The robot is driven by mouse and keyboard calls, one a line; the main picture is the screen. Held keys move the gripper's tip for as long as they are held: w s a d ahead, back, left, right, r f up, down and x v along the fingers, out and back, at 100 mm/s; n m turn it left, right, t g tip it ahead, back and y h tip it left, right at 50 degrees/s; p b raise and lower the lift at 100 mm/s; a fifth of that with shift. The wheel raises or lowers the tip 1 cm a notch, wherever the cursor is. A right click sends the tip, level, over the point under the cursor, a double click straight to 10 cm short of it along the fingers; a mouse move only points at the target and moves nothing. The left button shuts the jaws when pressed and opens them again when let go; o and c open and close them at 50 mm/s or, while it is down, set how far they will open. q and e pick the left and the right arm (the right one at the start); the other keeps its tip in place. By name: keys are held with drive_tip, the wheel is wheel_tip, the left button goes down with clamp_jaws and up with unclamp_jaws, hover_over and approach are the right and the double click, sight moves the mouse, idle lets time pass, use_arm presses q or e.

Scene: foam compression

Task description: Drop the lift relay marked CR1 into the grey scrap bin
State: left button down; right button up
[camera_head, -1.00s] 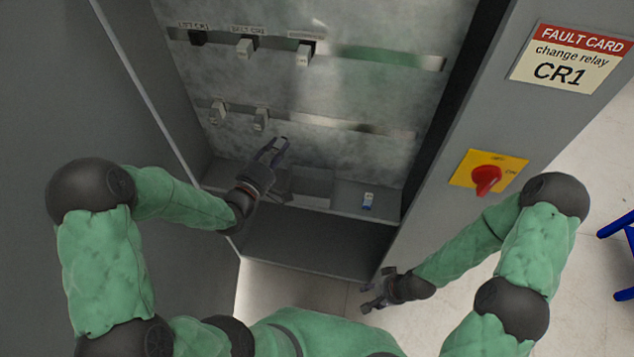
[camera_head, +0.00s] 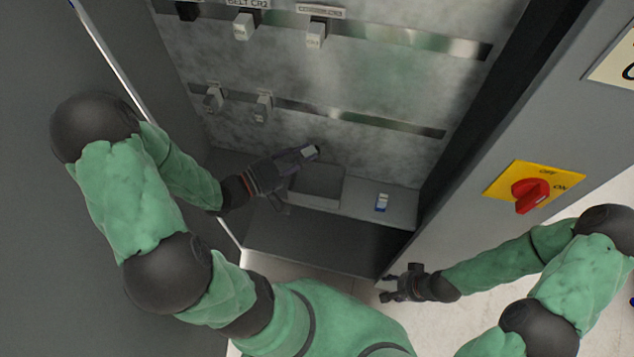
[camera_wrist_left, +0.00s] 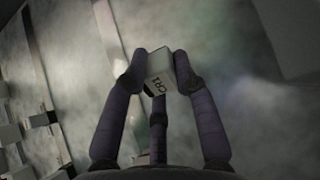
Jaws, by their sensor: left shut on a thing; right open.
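The relay marked CR1 is a small light-grey block with dark "CR1" lettering. It shows between the fingertips in the left wrist view (camera_wrist_left: 158,72) and at the fingertips in the head view (camera_head: 310,152). My left gripper (camera_head: 306,155) is shut on it; its fingers also show in the left wrist view (camera_wrist_left: 160,82). In the head view, the grey scrap bin (camera_head: 316,202) stands on the cabinet floor, just below the relay and fingertips. The relay appears held above the bin's back edge. My right gripper (camera_head: 386,289) is open and empty, low by the cabinet's front edge.
A black empty socket (camera_head: 187,11) sits at the upper rail's left end. Several other relays sit on the rails, including one under BELT CR2 (camera_head: 243,27). A red rotary switch (camera_head: 529,194) is at right.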

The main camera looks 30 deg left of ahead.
use_arm(q)
wheel_tip(320, 180, down, 6)
drive_tip(key=b, duration=0.6)
drive_tip(key=shift+r+b, duration=0.2)
drive_tip(key=shift+b, duration=0.15)
drive_tip(key=c, duration=0.9)
unclamp_jaws()
drive_tip(key=shift+v, duration=6.05)
drive_tip(key=shift+d, duration=0.1)
